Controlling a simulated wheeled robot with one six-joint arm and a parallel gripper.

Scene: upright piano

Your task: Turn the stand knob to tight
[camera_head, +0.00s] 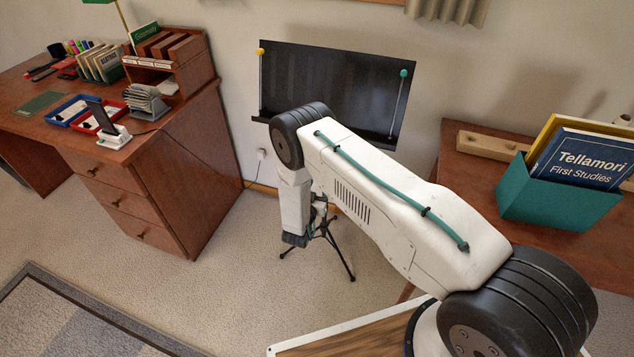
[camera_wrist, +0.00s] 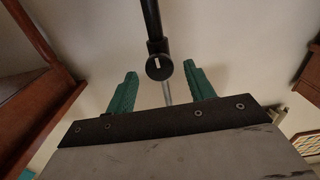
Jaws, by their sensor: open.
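The stand knob (camera_wrist: 160,70) is a round black knob with a short white mark, which points nearly straight up in the wrist view. It sits on the stand's black pole (camera_wrist: 151,22), where a thinner grey rod (camera_wrist: 167,94) continues below. My gripper (camera_wrist: 160,68) is open, with one green finger on each side of the knob and a visible gap on both sides. I cannot tell whether the fingertips reach the knob's depth. In the head view the black music stand desk (camera_head: 335,85) and tripod legs (camera_head: 325,240) show; my arm hides the knob.
A wooden desk (camera_head: 165,185) stands at the left and another wooden surface (camera_head: 480,195) with a green book box (camera_head: 550,205) at the right. A wall is close behind the stand. Carpet (camera_head: 215,280) is clear in front of it.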

